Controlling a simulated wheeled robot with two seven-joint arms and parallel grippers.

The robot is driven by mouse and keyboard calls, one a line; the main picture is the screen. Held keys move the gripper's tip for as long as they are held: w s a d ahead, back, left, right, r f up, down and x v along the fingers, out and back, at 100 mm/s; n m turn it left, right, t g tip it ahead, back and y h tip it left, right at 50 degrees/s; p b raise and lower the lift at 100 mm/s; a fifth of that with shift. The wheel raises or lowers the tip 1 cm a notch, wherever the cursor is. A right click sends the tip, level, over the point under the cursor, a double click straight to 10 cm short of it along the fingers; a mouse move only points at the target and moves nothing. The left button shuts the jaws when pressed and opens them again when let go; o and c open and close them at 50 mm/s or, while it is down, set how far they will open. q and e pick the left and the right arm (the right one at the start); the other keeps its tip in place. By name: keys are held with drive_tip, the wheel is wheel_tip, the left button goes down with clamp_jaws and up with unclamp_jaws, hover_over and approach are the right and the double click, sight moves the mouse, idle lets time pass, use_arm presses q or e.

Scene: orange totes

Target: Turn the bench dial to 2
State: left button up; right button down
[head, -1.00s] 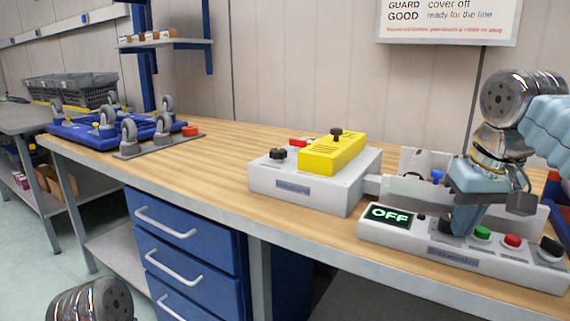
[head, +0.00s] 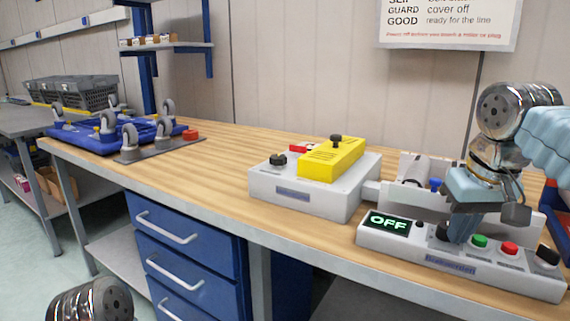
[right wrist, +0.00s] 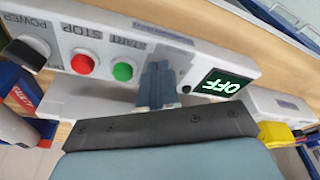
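The white control panel (head: 400,240) stands at the front right of the bench, with a green-lit display (head: 388,223) reading OFF. A black knob (head: 442,232), probably the dial, shows only in part beside my right gripper (head: 461,236); its pointer and numbers are hidden. In the right wrist view my right gripper (right wrist: 157,86) has its two fingers close together, over the panel between the green button and the display (right wrist: 222,84). The fingers look shut, with nothing clearly held; contact with the knob cannot be told. My left gripper is out of view.
Green START (head: 480,241), red STOP (head: 509,248) and black POWER (head: 547,256) controls sit right of my gripper. A grey box with a yellow cover (head: 333,158) stands to the left. A blue caster frame (head: 85,138) lies farther left; bench between is clear.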

drive_tip(key=shift+s, duration=0.1)
drive_tip(key=shift+s, duration=0.15)
drive_tip(key=shift+s+r, duration=0.1)
drive_tip(key=shift+w+p+v, duration=0.25)
drive_tip(key=shift+p+v, duration=0.35)
drive_tip(key=shift+v, duration=0.45)
drive_tip(key=shift+w+v, duration=0.2)
drive_tip(key=shift+v, duration=0.7)
drive_tip(key=shift+w+v, duration=0.25)
drive_tip(key=shift+v, duration=0.65)
drive_tip(key=shift+r, duration=0.1)
